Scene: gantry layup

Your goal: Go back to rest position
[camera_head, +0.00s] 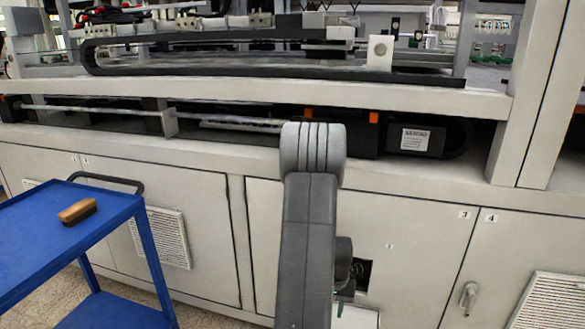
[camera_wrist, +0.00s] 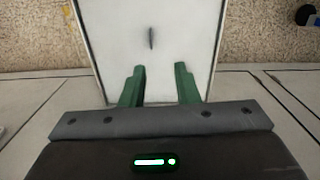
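My gripper (camera_wrist: 159,68) shows in the wrist view with its two green fingers apart and nothing between them. Beyond the fingers is a white rectangular panel (camera_wrist: 120,30) with a small dark slot-like mark. I cannot tell how far the fingers are from it. In the head view my arm stands in front of the cabinet and hides most of my gripper.
A blue cart (camera_head: 25,245) with a brown-topped brush (camera_head: 77,211) stands at the left. The long pale machine (camera_head: 410,190) with numbered cabinet doors fills the front. A door handle (camera_head: 468,297) sticks out at lower right. Speckled floor (camera_wrist: 35,35) shows beside the white panel.

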